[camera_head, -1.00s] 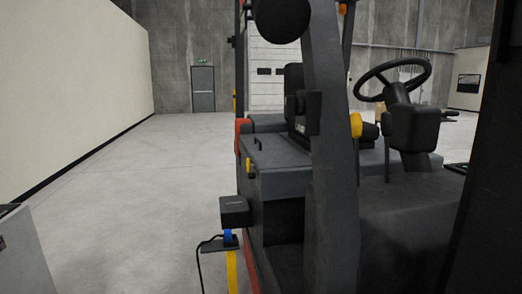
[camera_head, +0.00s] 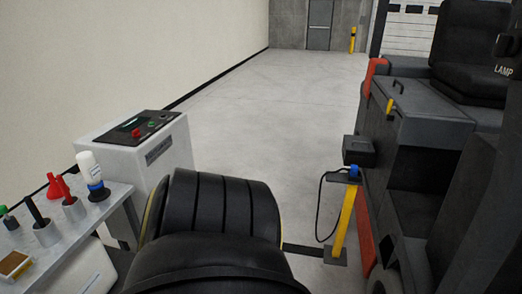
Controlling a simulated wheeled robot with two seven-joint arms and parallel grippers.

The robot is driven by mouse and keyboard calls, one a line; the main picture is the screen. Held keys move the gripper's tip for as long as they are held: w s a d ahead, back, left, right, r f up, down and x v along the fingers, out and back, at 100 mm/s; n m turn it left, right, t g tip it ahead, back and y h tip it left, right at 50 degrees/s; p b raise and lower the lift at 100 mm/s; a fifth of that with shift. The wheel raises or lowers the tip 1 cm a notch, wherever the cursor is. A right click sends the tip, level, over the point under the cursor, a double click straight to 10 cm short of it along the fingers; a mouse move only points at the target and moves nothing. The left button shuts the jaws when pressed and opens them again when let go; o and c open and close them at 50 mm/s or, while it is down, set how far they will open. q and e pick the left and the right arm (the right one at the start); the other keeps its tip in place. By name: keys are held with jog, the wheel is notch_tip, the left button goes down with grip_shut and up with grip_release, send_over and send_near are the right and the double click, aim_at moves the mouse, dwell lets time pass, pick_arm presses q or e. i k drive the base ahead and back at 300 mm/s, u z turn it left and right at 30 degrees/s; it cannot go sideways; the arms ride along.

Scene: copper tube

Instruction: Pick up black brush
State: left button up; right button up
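Neither of my grippers is in view.
The table (camera_head: 75,238) also holds a white bottle with a blue band (camera_head: 91,168), a green item (camera_head: 9,218) and a small brown-topped box (camera_head: 14,264). A grey control cabinet (camera_head: 150,155) stands behind. A large black ribbed shape (camera_head: 210,210) fills the bottom middle; a forklift (camera_head: 425,120) stands right.

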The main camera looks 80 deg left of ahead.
aim_at(33, 208)
jog(key=k, duration=0.1)
jog(key=u, duration=4.25)
